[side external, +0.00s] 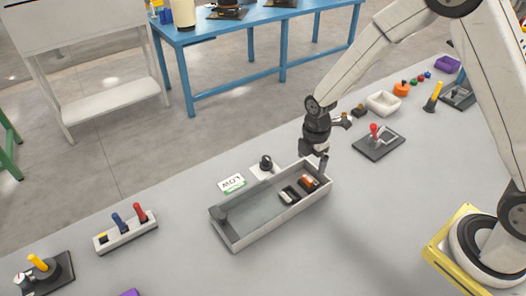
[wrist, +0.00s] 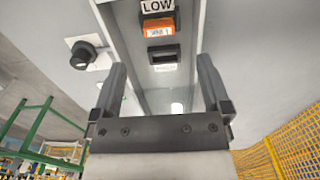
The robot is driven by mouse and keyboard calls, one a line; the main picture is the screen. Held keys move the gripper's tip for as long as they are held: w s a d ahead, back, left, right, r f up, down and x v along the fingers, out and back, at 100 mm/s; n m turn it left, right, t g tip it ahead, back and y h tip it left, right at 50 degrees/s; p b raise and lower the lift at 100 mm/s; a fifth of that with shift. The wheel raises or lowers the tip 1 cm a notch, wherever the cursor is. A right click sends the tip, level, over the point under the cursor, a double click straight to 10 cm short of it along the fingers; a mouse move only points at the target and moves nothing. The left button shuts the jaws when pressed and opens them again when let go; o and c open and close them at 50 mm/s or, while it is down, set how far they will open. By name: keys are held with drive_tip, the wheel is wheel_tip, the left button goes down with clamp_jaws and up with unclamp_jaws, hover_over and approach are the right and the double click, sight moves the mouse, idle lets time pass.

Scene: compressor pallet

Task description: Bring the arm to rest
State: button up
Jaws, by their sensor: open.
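My gripper (side external: 316,163) is over the right far end of a grey open tray (side external: 283,219). In the wrist view its two fingers (wrist: 162,75) stand wide apart with nothing between them but the view into the tray. An orange block (side external: 309,183) and a dark block with a white label (side external: 289,195) lie in the tray below it. In the wrist view the orange block (wrist: 158,26) and the dark block (wrist: 164,56) lie ahead of the fingers. Whether the fingertips touch the tray rim cannot be told.
A red-handled lever (side external: 376,135) stands right of my gripper, a switch block (side external: 126,230) to the left.

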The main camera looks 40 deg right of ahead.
idle(0.4)
drive_tip(key=shift+s+d+r+m, duration=0.15)
drive_tip(key=shift+s+r+m, duration=0.2)
drive_tip(key=shift+r+m, duration=0.3)
drive_tip(key=s+d+r+m+t, duration=0.2)
drive_tip(key=s+r+m, duration=0.7)
drive_tip(key=m, duration=0.7)
drive_tip(key=shift+s+d+m+t, duration=0.25)
drive_tip(key=shift+s+m+t, duration=0.1)
drive_tip(key=shift+s, duration=1.35)
drive_tip(key=shift+r, duration=0.1)
